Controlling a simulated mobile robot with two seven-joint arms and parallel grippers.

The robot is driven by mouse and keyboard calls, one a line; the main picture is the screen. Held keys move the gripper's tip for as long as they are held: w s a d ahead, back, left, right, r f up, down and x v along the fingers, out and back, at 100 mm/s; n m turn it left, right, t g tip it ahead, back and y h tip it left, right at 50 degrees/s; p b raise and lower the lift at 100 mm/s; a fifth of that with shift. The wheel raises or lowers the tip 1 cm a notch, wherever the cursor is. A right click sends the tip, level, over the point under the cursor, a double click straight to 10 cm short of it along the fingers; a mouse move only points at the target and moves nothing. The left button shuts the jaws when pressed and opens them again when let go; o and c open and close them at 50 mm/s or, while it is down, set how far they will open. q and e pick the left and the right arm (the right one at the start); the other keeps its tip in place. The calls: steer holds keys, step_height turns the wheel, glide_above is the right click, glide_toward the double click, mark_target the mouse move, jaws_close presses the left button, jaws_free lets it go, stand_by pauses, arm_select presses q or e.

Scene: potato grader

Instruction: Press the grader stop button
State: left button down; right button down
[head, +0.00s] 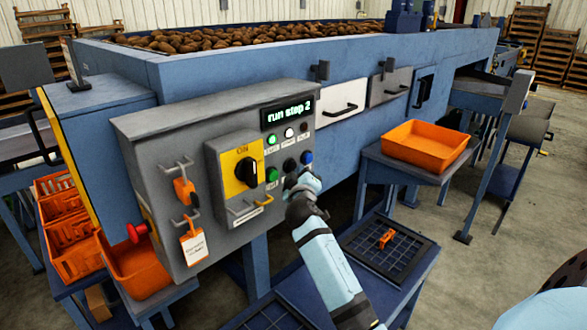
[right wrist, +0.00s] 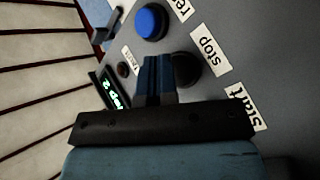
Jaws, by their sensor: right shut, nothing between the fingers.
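The grey control box (head: 160,135) carries a lit display (head: 287,110) reading "run step 2". Its lower button row has a green button (head: 271,174), the black stop button (head: 289,165) and a blue button (head: 306,157). In the right wrist view, the black stop button (right wrist: 187,68) shows partly behind my fingers, beside the "stop" label (right wrist: 209,50); the blue button (right wrist: 150,21) is above it. My right gripper (head: 294,178) is shut and empty, its tips close to the stop button; I cannot tell whether they touch. My left gripper is out of view.
An orange tray (head: 424,146) stands right. A dark grid mat (head: 395,262) holds a small orange piece (head: 386,239).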

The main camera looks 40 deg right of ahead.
steer(key=shift+w, duration=0.5)
stand_by(0.3)
steer(key=shift+s, duration=0.9)
steer(key=shift+s, duration=0.1)
steer(key=s, duration=0.1)
steer(key=s+p, duration=0.1)
steer(key=s, duration=0.2)
steer(key=shift+s+d, duration=0.25)
steer(key=shift+s, duration=0.15)
stand_by(0.7)
